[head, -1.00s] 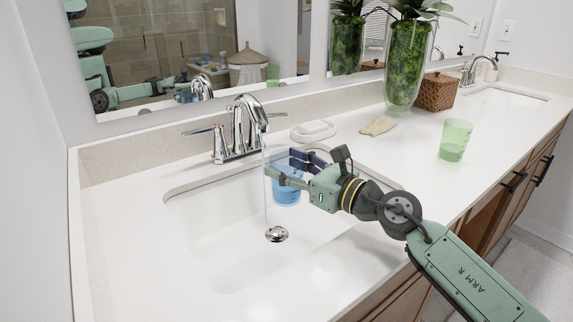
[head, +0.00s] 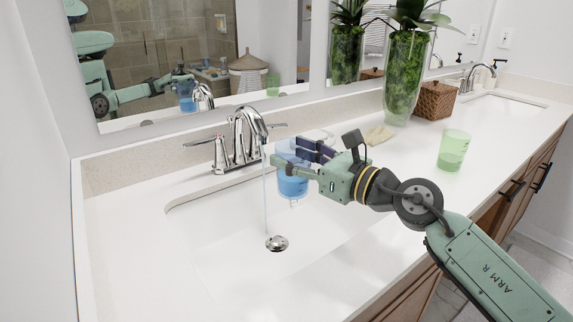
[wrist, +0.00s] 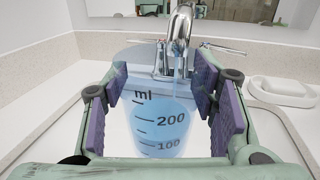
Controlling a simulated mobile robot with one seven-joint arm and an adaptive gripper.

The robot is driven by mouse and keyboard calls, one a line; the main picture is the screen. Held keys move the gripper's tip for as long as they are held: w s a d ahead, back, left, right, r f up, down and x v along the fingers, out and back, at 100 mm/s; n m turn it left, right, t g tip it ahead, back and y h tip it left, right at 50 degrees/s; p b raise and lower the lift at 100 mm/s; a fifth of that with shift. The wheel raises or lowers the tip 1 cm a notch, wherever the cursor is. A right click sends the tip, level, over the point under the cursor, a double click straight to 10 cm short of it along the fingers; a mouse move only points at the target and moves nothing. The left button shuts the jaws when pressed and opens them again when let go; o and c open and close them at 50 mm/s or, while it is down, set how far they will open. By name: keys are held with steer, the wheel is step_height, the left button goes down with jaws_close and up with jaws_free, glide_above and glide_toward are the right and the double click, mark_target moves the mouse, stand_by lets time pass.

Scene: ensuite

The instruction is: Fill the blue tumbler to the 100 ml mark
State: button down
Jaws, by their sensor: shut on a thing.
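The blue tumbler (head: 292,185) is see-through and upright, held above the basin. My gripper (head: 300,160) is shut on it, with the purple finger pads at its sides. In the wrist view the tumbler (wrist: 160,125) shows an "ml" scale with 100 and 200 marks. It holds blue-looking water; the surface appears around or above the 200 mark, but the slanted view makes the exact level unclear. The chrome faucet (head: 240,140) is running. Its thin stream (head: 265,195) falls just left of the tumbler to the drain (head: 277,243), apart from it in the head view.
The white sink basin (head: 225,240) is under the tumbler. A green tumbler (head: 453,150) stands on the counter at right.

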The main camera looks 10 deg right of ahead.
steer(key=r, duration=0.1)
steer(key=s+r, duration=0.1)
steer(key=r, duration=0.1)
steer(key=r+p, duration=0.1)
steer(key=r, duration=0.1)
steer(key=shift+s+d, duration=0.35)
steer(key=shift+d, duration=0.05)
